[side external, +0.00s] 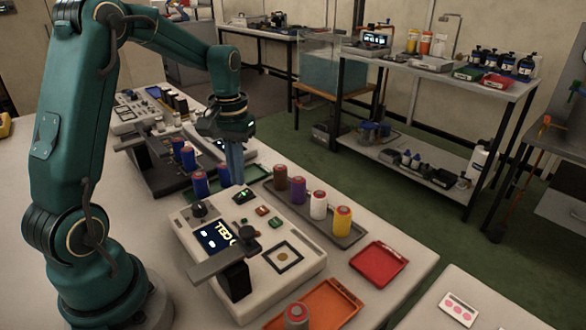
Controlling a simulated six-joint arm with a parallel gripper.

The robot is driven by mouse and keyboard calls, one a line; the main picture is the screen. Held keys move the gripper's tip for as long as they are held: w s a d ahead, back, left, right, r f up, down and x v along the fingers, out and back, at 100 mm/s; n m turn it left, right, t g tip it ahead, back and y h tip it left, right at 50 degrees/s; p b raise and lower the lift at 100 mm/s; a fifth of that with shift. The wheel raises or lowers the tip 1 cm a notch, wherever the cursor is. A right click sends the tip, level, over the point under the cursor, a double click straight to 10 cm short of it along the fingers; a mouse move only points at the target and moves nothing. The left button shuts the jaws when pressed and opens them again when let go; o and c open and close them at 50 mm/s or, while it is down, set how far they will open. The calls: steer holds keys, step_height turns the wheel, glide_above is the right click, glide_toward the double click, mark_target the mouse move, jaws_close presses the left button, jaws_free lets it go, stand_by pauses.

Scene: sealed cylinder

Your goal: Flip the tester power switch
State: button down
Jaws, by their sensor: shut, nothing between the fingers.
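The tester (312,262) is a pale box on the bench with a lit dark screen (215,238), a black knob (199,210), small green and red buttons and a square socket. A small dark switch with a green light (243,195) sits near its far edge; I take it to be the power switch. My gripper (237,183) points down, shut and empty, just above or at this switch. I cannot tell whether the fingertips touch it. The fingertips hide part of the tester's far edge.
A grey tray with several coloured cylinders (318,205) stands close behind the tester to the right. Blue cylinders (200,185) stand to the left. A red tray (378,263) and an orange tray (330,303) lie at the right and front. A black-and-grey arm-like fixture (225,264) rises over the tester's front.

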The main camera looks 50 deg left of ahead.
mark_target(240, 196)
step_height(240, 196, up, 4)
steer(key=shift+r, duration=0.1)
stand_by(0.4)
steer(key=shift+d, duration=0.1)
steer(key=s+d+r+m+t, duration=0.2)
steer(key=s+d+r, duration=0.15)
steer(key=d, duration=0.25)
steer(key=s+d+r+m+t, duration=0.3)
steer(key=s+d, duration=0.1)
steer(key=d, duration=0.2)
steer(key=shift+m+t, duration=0.3)
steer(key=shift+m, duration=0.2)
steer(key=shift+s+d+f, duration=0.3)
steer(key=shift+s+f, duration=0.2)
steer(key=shift+s, duration=0.2)
steer(key=shift+s+d+f, duration=0.35)
steer(key=shift+s+f, duration=0.2)
steer(key=shift+s, duration=0.1)
steer(key=shift+s+d+f, duration=0.3)
steer(key=shift+s+f, duration=0.2)
steer(key=shift+s, duration=0.2)
